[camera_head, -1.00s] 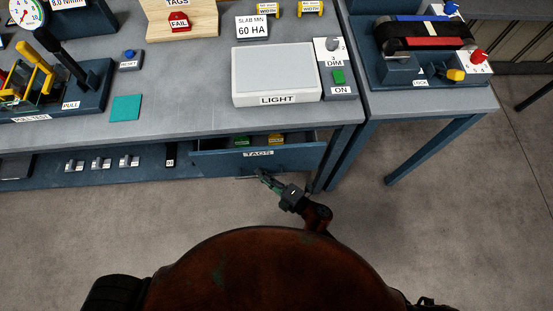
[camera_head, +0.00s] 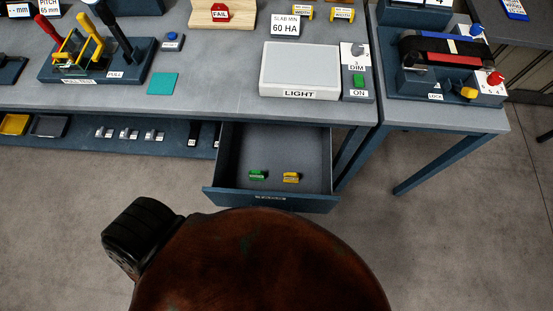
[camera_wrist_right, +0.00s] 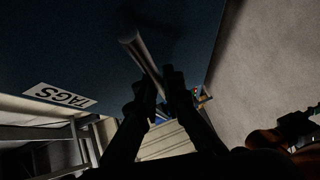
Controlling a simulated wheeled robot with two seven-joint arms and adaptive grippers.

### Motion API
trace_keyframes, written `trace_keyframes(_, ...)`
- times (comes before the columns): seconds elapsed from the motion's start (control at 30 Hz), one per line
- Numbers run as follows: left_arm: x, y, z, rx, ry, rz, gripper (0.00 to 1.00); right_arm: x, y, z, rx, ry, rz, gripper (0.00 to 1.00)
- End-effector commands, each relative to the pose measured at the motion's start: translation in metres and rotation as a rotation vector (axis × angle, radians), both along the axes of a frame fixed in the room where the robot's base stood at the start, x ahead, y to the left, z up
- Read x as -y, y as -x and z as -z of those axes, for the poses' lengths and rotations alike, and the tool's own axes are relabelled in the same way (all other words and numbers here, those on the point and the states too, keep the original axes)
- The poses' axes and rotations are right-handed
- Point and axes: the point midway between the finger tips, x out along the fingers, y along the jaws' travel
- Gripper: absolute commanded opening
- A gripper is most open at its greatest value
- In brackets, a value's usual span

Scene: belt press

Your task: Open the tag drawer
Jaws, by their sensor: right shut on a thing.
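The tag drawer (camera_head: 225,165) is pulled well out from under the bench in the head view. A green tag (camera_head: 257,174) and a yellow tag (camera_head: 291,177) lie inside it. In the right wrist view the dark drawer front carries an upside-down TAGS label (camera_wrist_right: 60,95). A round metal bar handle (camera_wrist_right: 138,50) stands out from the front. My right gripper (camera_wrist_right: 160,88) is shut on this handle. In the head view my right gripper is hidden behind my own body. My left gripper is in neither current view.
The bench top above the drawer carries a light box (camera_head: 300,72), a teal square (camera_head: 162,83) and a pull tester (camera_head: 90,65). A side table with a belt fixture (camera_head: 445,50) stands at the right. The floor right of the drawer is clear.

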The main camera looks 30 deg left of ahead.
Motion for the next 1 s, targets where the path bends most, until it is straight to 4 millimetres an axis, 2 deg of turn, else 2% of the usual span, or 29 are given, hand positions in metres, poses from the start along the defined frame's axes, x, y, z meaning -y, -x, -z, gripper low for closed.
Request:
trace_keyframes(0.43, 0.0001, 0.0027, 0.0000, -0.001, 0.000, 0.002, 0.40, 0.0002, 0.0050, 0.0003, 0.001, 0.001, -0.008, 0.00)
trace_keyframes(0.47, 0.0001, 0.0027, 0.0000, -0.001, 0.000, 0.002, 0.40, 0.0002, 0.0049, 0.0003, 0.001, 0.001, -0.008, 0.08)
trace_keyframes(0.7, 0.0005, 0.0025, 0.0000, -0.001, 0.001, 0.001, 0.40, 0.0002, 0.0047, 0.0002, 0.001, 0.000, -0.007, 0.25)
trace_keyframes(1.0, -0.0010, 0.0035, -0.0003, -0.001, -0.001, 0.000, 0.40, 0.0014, 0.0050, 0.0001, 0.001, 0.000, -0.007, 0.25)
